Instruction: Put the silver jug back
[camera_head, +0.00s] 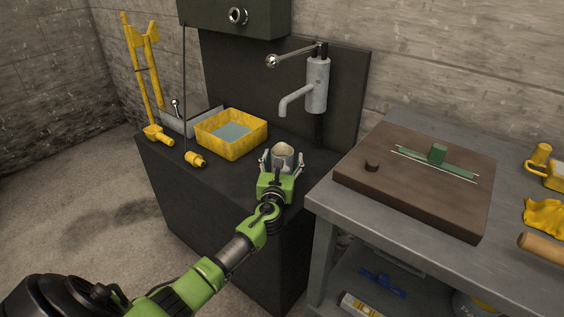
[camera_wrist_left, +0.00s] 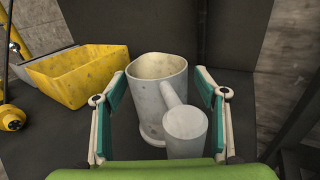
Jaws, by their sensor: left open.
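The silver jug (camera_head: 283,154) stands upright on the dark bench (camera_head: 216,186), a little below and left of the grey spout. In the left wrist view the jug (camera_wrist_left: 157,88) has an open top with a pale inside, and a thick round handle (camera_wrist_left: 185,125) points toward me. My left gripper (camera_head: 281,160) is open, with one finger on each side of the jug. In the left wrist view its fingers (camera_wrist_left: 163,105) flank the jug; whether the right one touches it I cannot tell. My right gripper is not in view.
A yellow tub (camera_head: 232,134) and a small yellow fitting (camera_head: 195,159) are left of the jug. The grey tap (camera_head: 317,85) rises behind it. A grey table (camera_head: 340,203) with a brown board (camera_head: 413,204) stands close on the right. Bare floor (camera_head: 105,204) lies left.

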